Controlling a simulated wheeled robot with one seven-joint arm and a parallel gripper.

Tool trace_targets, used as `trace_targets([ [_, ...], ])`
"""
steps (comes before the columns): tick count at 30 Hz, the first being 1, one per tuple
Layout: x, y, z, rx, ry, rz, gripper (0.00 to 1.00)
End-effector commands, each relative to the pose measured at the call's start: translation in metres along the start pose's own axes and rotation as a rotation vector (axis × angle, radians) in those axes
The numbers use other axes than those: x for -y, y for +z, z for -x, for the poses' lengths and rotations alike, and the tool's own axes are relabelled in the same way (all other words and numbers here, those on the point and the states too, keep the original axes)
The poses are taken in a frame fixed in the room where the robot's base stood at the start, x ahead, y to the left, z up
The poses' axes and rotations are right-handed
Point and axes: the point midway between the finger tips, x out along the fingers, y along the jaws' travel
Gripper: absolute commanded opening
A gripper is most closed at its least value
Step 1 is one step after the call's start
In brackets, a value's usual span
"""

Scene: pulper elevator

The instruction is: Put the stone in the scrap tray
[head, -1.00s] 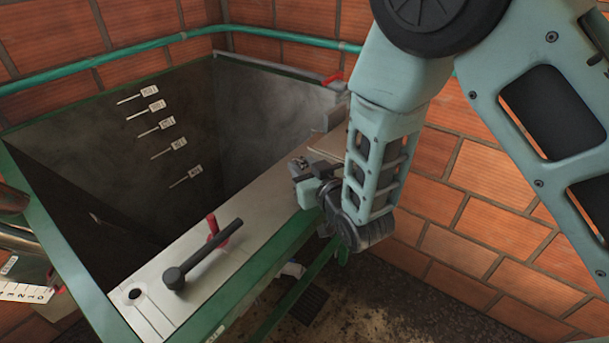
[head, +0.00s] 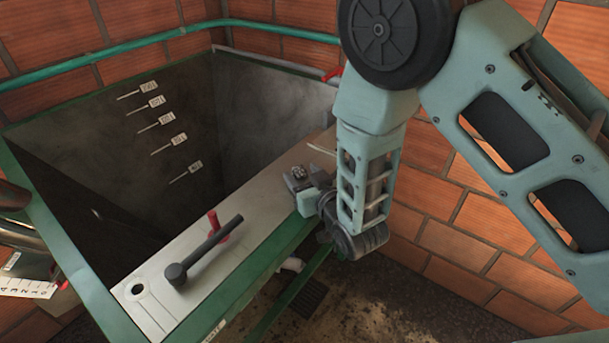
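My gripper (head: 297,179) hangs low over the right part of the pale metal ledge (head: 255,198), beside the green frame edge. It is small and partly turned away, so whether its fingers are open or shut does not show. A small grey patch shows at its fingers, and I cannot tell whether it is the stone or part of the gripper. I cannot make out the stone anywhere else. No scrap tray can be clearly recognised; my arm covers the ledge's far right end, where a thin pale edge (head: 321,149) peeks out.
A deep open tank (head: 120,150) with level tags lies left of the ledge. A green pipe (head: 110,55) runs along the brick walls. The ledge between levers and gripper is clear.

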Motion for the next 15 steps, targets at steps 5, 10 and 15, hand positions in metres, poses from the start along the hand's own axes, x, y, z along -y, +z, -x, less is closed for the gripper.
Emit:
trace_targets([
  [5, 0.0, -0.003, 0.002, 0.0, 0.0, 0.0, 0.53],
  [10, 0.0, 0.002, 0.027, 0.001, -0.001, 0.0, 0.53],
  [15, 0.0, 0.002, 0.062, 0.001, 0.0, 0.0, 0.53],
])
